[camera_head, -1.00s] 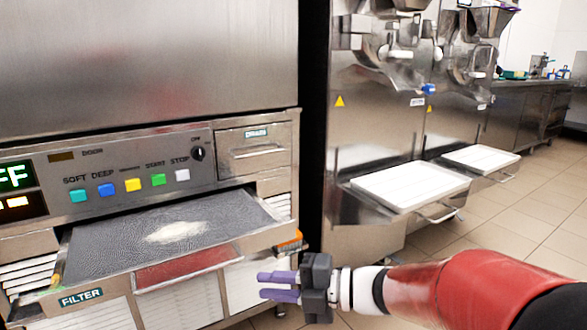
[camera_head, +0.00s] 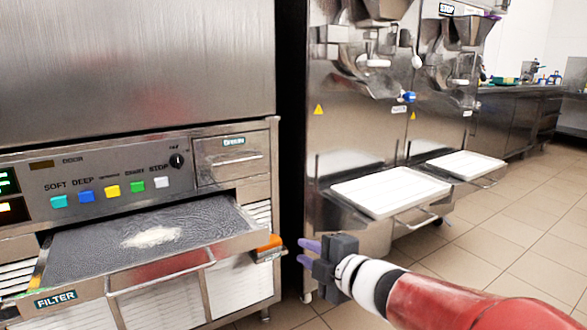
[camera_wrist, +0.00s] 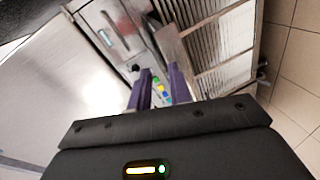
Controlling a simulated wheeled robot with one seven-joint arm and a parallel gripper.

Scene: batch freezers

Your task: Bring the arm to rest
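My gripper (camera_head: 303,253) is in front of the gap between the batch freezer and the machines to its right, at the lower middle of the head view. Its two purple fingers stand apart with nothing between them. My red arm comes in from the lower right. In the wrist view the fingers (camera_wrist: 160,88) are also parted, and a strip of coloured buttons shows in the gap beyond them. The fingers touch nothing that I can see.
The filter drawer (camera_head: 235,242) of the freezer (camera_head: 120,70) is pulled out, with a pale powder heap (camera_head: 152,237) on its mesh. An orange item (camera_head: 270,246) sits at its right. Two white trays (camera_head: 388,192) jut from the machines. Tiled floor (camera_head: 490,235) is clear at the right.

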